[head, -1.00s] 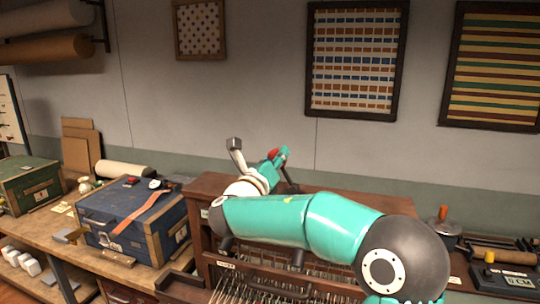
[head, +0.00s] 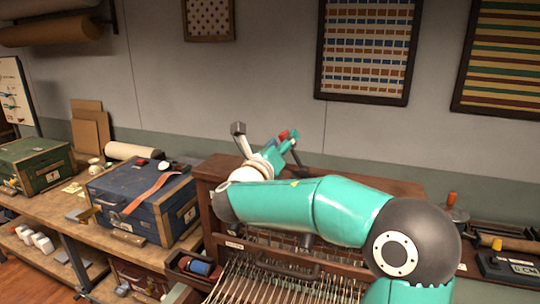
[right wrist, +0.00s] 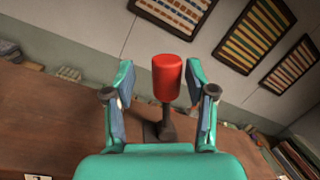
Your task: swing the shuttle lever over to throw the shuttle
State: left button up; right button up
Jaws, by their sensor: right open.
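The shuttle lever has a red knob (right wrist: 167,75) on a dark post (right wrist: 166,118), standing upright on the loom's wooden top in the right wrist view. My right gripper (right wrist: 160,80) is open, with one finger on each side of the knob and a gap visible on both sides. In the head view the right gripper (head: 283,143) is at the far end of my teal arm, beside the red knob (head: 284,134). The arm hides part of the loom (head: 400,186). My left gripper is not in view.
A blue case (head: 137,192) and a green case (head: 30,167) stand on the bench to the left. A tray with spools (head: 197,268) sits at the loom's front left. A dark device (head: 508,266) lies at the right. Framed textiles hang on the wall.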

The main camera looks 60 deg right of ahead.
jog(key=v, duration=1)
jog(key=shift+a, duration=0.4)
jog(key=shift+f, duration=0.1)
